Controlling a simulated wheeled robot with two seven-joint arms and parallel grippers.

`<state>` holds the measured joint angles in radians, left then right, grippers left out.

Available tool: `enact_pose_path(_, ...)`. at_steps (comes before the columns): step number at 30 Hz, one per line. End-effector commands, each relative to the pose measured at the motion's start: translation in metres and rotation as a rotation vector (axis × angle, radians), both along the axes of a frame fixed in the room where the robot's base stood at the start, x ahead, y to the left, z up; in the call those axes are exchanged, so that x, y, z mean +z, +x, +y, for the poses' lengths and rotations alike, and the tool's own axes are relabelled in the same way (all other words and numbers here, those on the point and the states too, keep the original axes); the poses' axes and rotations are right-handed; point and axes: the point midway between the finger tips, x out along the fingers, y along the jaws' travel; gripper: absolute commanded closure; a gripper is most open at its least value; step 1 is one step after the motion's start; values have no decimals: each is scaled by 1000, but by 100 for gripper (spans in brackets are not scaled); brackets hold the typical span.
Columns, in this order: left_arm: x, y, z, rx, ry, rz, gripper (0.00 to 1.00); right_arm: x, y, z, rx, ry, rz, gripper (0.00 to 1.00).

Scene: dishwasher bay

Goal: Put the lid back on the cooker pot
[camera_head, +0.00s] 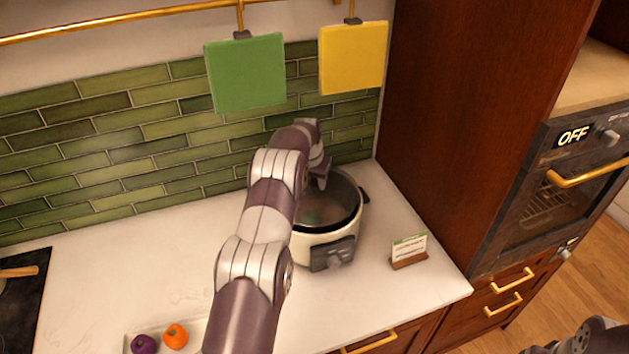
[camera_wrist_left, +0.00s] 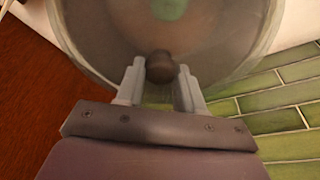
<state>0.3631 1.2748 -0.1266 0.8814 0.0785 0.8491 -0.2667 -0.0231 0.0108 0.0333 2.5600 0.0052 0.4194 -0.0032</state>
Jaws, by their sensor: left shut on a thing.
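The cooker pot (camera_head: 312,243) is white with dark handles and stands on the counter near the tall wooden cabinet. A clear glass lid (camera_head: 341,205) with a dark rim is over the pot's mouth; a green thing shows through it. I cannot tell whether the lid rests on the pot or is slightly above it. My left gripper (camera_head: 322,178) is at the back of the pot, partly hidden by my arm. In the left wrist view, the fingers of my left gripper (camera_wrist_left: 160,80) are shut on the lid's dark round knob (camera_wrist_left: 161,67). My right gripper is not seen.
A small card in a wooden stand (camera_head: 408,252) is right of the pot. A white tray (camera_head: 128,341) with a purple and an orange item is at the front. A cooktop (camera_head: 27,308) is at far left. Green and yellow boards hang behind; the cabinet (camera_head: 450,110) rises at right.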

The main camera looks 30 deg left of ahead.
Motion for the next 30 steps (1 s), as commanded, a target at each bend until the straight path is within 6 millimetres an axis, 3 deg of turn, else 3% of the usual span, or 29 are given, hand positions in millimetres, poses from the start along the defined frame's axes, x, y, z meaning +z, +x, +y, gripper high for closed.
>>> enact_pose_path(30,-2,1,0,0,0,-3,100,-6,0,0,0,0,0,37)
